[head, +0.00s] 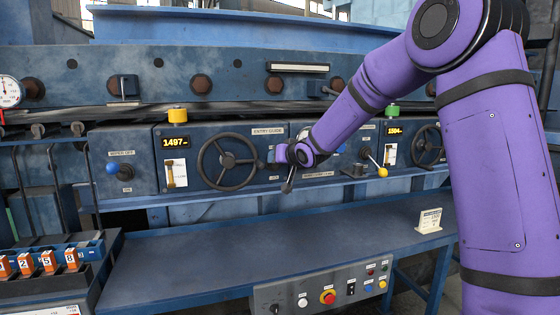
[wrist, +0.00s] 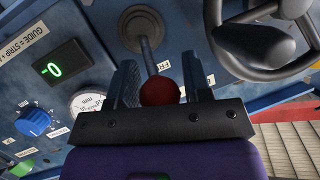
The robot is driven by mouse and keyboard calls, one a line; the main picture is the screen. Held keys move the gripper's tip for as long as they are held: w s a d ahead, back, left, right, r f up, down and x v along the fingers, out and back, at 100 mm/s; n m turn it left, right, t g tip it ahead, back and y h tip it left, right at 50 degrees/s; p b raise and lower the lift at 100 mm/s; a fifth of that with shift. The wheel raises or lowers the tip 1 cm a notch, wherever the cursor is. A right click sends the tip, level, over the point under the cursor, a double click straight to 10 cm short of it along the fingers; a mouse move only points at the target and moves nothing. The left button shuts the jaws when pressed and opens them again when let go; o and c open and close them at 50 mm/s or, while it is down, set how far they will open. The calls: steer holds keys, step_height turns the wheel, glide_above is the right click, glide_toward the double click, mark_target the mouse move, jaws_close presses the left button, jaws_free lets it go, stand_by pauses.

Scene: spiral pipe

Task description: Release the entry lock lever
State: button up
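The lever (wrist: 150,58) has a grey shaft rising to a round boss on the blue panel and a dark red ball knob (wrist: 160,92) at its near end. I take it for the entry lock lever, but its label is mostly hidden. In the head view my gripper (head: 288,160) is at the panel right of the left handwheel, and my wrist hides most of the lever.
The left handwheel (head: 228,161) is close beside my gripper; it also fills the upper right of the wrist view (wrist: 262,42). A blue knob (wrist: 33,121) and a dial gauge (wrist: 88,104) sit left. A yellow-knobbed lever (head: 382,171) stands farther right. The lower blue shelf (head: 250,240) is mostly clear.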

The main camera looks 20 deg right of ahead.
steer(key=shift+o, duration=0.9)
steer(key=shift+f, duration=0.1)
steer(key=v, duration=1.1)
steer(key=s+f+g+h, duration=0.2)
steer(key=s+g, duration=0.6)
steer(key=s, duration=3.1)
steer(key=shift+s+a+n+g+h, duration=0.3)
steer(key=shift+s+a+g+h, duration=0.05)
steer(key=shift+a+g+h, duration=0.1)
